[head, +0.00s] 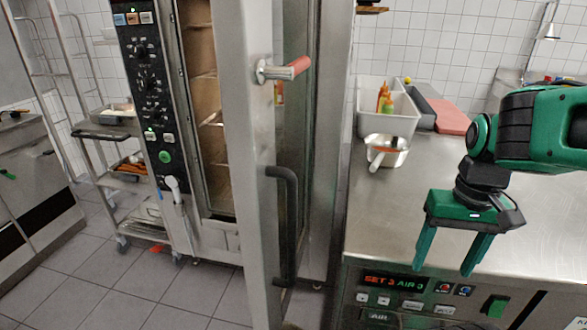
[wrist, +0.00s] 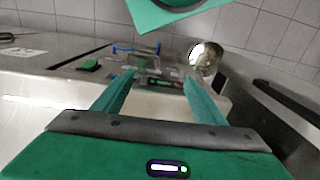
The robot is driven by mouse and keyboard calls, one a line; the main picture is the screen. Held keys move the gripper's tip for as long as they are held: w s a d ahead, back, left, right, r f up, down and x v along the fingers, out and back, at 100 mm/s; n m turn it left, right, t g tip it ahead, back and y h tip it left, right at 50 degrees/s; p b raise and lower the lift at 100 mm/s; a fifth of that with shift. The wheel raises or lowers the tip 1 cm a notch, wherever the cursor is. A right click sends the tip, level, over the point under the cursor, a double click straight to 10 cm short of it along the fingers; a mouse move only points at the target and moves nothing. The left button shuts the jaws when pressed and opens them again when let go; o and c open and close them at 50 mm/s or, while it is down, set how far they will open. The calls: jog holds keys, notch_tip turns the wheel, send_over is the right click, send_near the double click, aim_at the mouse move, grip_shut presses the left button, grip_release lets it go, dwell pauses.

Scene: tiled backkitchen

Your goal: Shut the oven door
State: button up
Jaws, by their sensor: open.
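The tall steel oven (head: 196,120) stands at the left of the middle in the head view, with a black control panel on its left side. Its oven door (head: 247,160) is swung open toward me, and the lit inside with racks shows through the gap. The door has a red-tipped handle (head: 285,69) high up and a black bar handle (head: 287,225) lower down. My gripper (head: 447,262) is open and empty, pointing down in front of the steel counter, well to the right of the door. Its two green fingers also show in the wrist view (wrist: 157,88).
The steel counter (head: 440,190) to the right of the door carries a white bin (head: 388,100) with bottles, a metal pan (head: 386,146) and a reddish board (head: 449,118). A rack trolley (head: 108,140) stands left of the oven.

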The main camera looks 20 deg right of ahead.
jog(key=w+a+r+n, duration=0.1)
jog(key=w+n, duration=0.1)
jog(key=w, duration=0.1)
jog(key=w+a+r+n, duration=0.1)
jog(key=w+a+n, duration=0.1)
jog(key=w+n, duration=0.1)
jog(key=w+a+r+n+t+y, duration=0.1)
jog(key=w+n, duration=0.1)
jog(key=w, duration=0.2)
jog(key=shift+a+r+n, duration=0.3)
jog(key=shift+r, duration=0.05)
grip_shut()
jog(key=w+a+r+n+y, duration=0.2)
jog(key=w+a+r+n, duration=0.1)
jog(key=n, duration=0.5)
jog(key=w+a+r+n+g+y, duration=0.1)
jog(key=w+a+r+n+y, duration=0.1)
jog(key=w+a+r+n, duration=0.2)
jog(key=w+a+r+n+g+y, duration=0.1)
jog(key=w+a+r+n, duration=0.3)
jog(key=a+n, duration=0.4)
jog(key=r+n+y, duration=0.1)
jog(key=n, duration=0.5)
jog(key=shift+r, duration=0.15)
